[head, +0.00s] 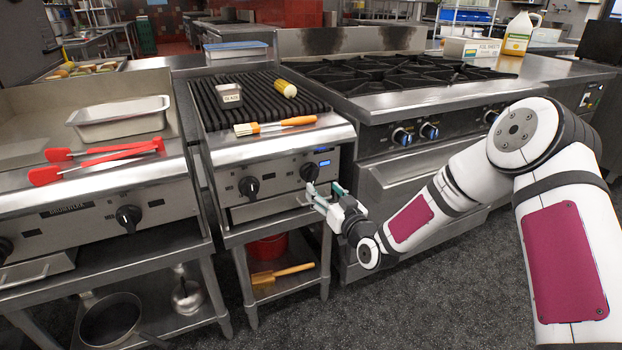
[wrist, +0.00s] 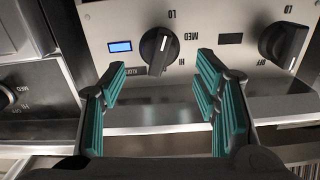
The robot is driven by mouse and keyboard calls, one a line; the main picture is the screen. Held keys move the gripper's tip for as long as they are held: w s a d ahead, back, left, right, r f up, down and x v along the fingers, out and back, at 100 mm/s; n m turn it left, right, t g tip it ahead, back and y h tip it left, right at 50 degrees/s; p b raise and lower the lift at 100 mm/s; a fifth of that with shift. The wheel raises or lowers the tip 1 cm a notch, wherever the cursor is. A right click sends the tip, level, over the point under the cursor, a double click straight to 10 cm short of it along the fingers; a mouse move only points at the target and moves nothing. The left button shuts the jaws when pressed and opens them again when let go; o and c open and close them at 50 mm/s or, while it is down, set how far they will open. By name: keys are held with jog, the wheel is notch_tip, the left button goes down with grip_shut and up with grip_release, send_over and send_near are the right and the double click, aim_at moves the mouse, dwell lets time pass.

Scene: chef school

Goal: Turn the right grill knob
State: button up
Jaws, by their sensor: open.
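The right grill knob (head: 310,172) is black and round, on the front panel of the ribbed grill. In the wrist view, the right knob (wrist: 157,50) shows upside down with LO, MED and HI marks and a lit blue display beside it. My gripper (head: 324,192) is open just in front of and slightly below this knob. In the wrist view, my gripper's (wrist: 162,80) teal-padded fingers stand on either side of the knob's lower end, with gaps on both sides. Nothing is held. Whether the fingertips reach the knob's depth is unclear.
The left grill knob (head: 249,187) sits on the same panel. The range (head: 430,150) adjoins on the right, the griddle (head: 100,190) on the left. Open floor lies in front.

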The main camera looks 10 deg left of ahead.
aim_at(314, 179)
jog(key=b+x, duration=0.1)
jog(key=x, duration=0.8)
jog(key=shift+b, duration=0.35)
jog(key=c, duration=0.9)
